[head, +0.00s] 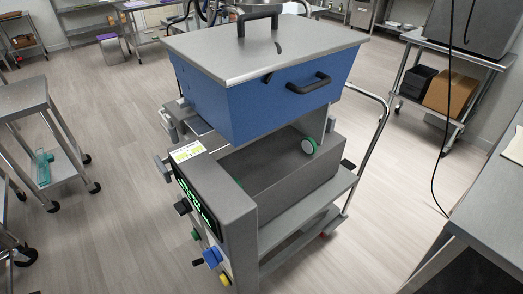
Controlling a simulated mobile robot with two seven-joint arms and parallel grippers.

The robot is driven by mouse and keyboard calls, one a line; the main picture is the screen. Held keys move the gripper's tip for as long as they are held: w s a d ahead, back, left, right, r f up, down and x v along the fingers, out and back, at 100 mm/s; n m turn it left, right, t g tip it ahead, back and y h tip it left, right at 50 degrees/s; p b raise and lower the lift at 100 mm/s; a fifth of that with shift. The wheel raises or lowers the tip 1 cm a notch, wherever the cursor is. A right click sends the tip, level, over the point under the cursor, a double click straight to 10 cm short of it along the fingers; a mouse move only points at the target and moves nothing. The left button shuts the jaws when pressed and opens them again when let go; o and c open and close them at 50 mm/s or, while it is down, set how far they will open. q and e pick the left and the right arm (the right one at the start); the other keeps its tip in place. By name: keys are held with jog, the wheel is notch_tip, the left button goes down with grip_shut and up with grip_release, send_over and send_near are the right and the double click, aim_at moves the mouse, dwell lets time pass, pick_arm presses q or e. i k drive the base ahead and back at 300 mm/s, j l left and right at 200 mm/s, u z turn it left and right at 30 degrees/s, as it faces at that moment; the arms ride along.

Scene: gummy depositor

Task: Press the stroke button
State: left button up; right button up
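The gummy depositor (278,180) stands in the middle of the head view, a grey machine with a blue hopper (240,108) under a grey lid (262,46). Below the display are a green knob or button (195,233), a blue one (212,257) and a yellow one (224,279). No readable label tells which is the stroke button. Neither gripper is in view.
A steel cart (30,98) stands at the left with a teal item on its shelf. A steel table (490,215) is at the near right. A shelf cart with a cardboard box (452,93) stands behind it, and a black cable (436,170) hangs down. Floor around the depositor is clear.

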aim_at(195, 236)
jog(key=l+u, duration=0.25)
jog(key=l, duration=0.3)
jog(key=k+j+u, duration=0.1)
jog(key=u, duration=0.15)
jog(key=j+u, duration=0.25)
jog(key=j+z, duration=0.1)
jog(key=z, duration=0.35)
jog(key=j+z, duration=0.15)
jog(key=z, duration=0.25)
jog(key=j+z, duration=0.2)
jog(key=z, duration=0.2)
jog(key=j+z, duration=0.15)
jog(key=z, duration=0.2)
jog(key=j+z, duration=0.3)
jog(key=j, duration=0.15)
jog(key=k+j+z, duration=0.15)
jog(key=j+z, duration=0.15)
jog(key=k+j+z, duration=0.1)
jog(key=j, duration=0.25)
jog(key=k+j, duration=0.1)
jog(key=j, duration=0.2)
jog(key=k+j+z, duration=0.15)
jog(key=j, duration=0.15)
jog(key=k+j, duration=0.1)
jog(key=j, duration=0.2)
jog(key=k+j, duration=0.1)
jog(key=j, duration=0.2)
jog(key=k+j, duration=0.1)
jog(key=j, duration=0.15)
jog(key=z, duration=0.05)
